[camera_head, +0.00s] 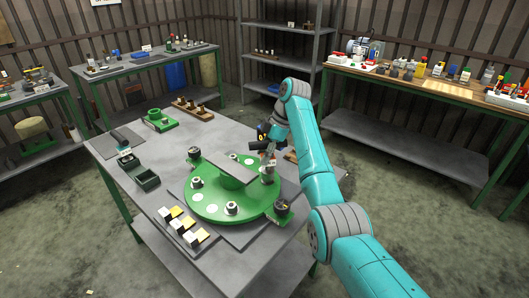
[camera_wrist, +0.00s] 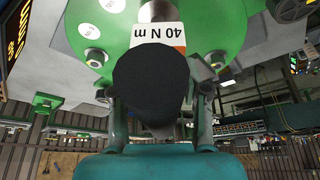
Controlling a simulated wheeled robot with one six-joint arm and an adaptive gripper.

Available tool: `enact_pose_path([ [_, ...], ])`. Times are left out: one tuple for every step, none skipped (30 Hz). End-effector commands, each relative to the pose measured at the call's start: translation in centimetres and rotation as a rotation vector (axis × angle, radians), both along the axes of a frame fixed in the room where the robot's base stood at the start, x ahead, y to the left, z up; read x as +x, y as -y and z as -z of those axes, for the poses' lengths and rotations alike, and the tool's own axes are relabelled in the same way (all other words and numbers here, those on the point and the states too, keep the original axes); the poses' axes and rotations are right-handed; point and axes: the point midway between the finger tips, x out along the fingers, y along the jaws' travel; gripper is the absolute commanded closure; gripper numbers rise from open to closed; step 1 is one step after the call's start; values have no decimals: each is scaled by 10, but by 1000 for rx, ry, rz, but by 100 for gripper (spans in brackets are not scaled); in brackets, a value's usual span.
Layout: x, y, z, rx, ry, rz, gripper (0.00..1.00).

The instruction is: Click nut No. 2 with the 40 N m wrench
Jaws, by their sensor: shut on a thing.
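My gripper (camera_head: 268,148) is shut on the wrench (camera_head: 268,174), which stands roughly upright over the right side of the green disc (camera_head: 215,212). In the wrist view my gripper (camera_wrist: 160,92) has its two fingers on either side of the wrench's black end (camera_wrist: 150,80), and a "40 N m" label (camera_wrist: 158,36) shows upside down. The wrench's lower end is hidden, so I cannot tell whether it touches a nut. Nuts show on the disc at the left (camera_head: 196,182) and front (camera_head: 231,207). I cannot read which is No. 2.
A grey bar (camera_head: 228,170) lies across the disc. Yellow-and-white blocks (camera_head: 182,226), a dark green box (camera_head: 146,179) and a wooden rack (camera_head: 193,109) are on the grey table (camera_head: 120,181). A dark display (camera_wrist: 14,32) is close at the wrist view's left edge.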

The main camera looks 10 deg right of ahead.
Motion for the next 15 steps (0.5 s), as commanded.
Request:
enact_pose_path([
  [0,0,0,0,1,-1,100],
  [0,0,1,0,1,-1,100],
  [0,0,2,0,1,-1,100],
  [0,0,2,0,2,0,100],
  [0,0,3,0,2,0,100],
  [0,0,4,0,2,0,100],
  [0,0,5,0,2,0,100],
  [0,0,6,0,2,0,100],
  [0,0,6,0,2,0,100],
  [0,0,7,0,2,0,100],
  [0,0,8,0,2,0,100],
  [0,0,9,0,2,0,100],
  [1,0,9,0,2,0,100],
  [1,0,10,0,3,0,100],
  [1,0,11,0,3,0,100],
])
